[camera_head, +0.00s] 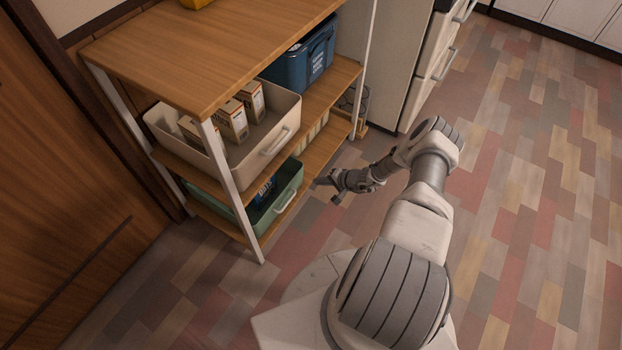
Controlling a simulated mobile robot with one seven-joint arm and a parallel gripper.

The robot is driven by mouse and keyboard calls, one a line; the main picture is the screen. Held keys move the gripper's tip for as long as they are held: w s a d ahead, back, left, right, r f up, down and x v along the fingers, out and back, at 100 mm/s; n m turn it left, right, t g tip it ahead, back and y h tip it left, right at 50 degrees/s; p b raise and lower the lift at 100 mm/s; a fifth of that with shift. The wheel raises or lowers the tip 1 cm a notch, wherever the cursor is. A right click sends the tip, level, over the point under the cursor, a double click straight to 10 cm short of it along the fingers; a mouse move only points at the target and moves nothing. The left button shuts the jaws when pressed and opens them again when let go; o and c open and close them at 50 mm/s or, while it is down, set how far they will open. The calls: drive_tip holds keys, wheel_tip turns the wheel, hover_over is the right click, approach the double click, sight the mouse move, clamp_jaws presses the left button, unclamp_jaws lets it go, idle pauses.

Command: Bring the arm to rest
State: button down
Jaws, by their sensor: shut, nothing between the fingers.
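My arm stretches from the bottom middle of the head view up and then left. My gripper (328,189) is at its end, low beside the front of a wooden shelf rack (205,60). It is shut and holds nothing. The fingertips are small and dark in this view. They appear just right of the green bin on the low shelf, and I cannot tell the exact gap between them and the rack.
The rack holds a beige bin (284,135) with several boxes (231,122), a blue container (300,66) and a green bin (287,198). A light cabinet with handles (433,60) stands behind. The tiled floor (535,200) at right is clear.

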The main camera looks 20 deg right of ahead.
drive_tip(key=shift+p+v, duration=0.6)
drive_tip(key=shift+v, duration=1.65)
